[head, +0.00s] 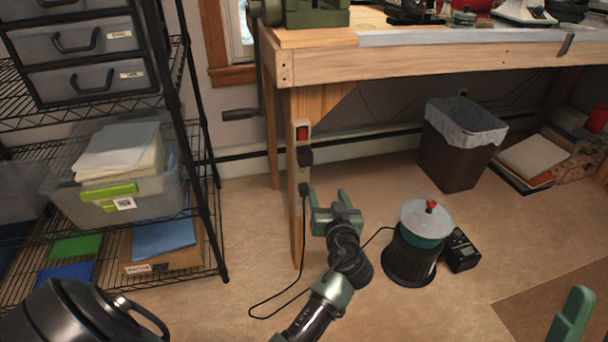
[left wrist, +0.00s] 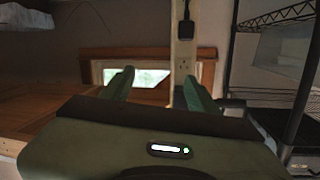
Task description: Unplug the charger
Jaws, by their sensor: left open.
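A pale power strip (head: 295,222) with a red switch (head: 302,133) stands upright on the bench's front leg. A black block (head: 305,157) sits below the switch, and a black plug (head: 304,188) with a cord sits lower. In the left wrist view, a black plug (left wrist: 186,33) with its cord shows on the strip beside a bare outlet (left wrist: 183,64). My left gripper (head: 331,196) is open and empty, just right of the strip and apart from the plug. One right gripper finger (head: 572,318) shows at the bottom right.
A black canister with a teal top (head: 424,218) stands right of my left arm. The wooden bench (head: 420,66) overhangs the strip. A wire shelf (head: 205,215) is at left, a bin (head: 455,155) at right. The cord (head: 280,308) loops on the floor.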

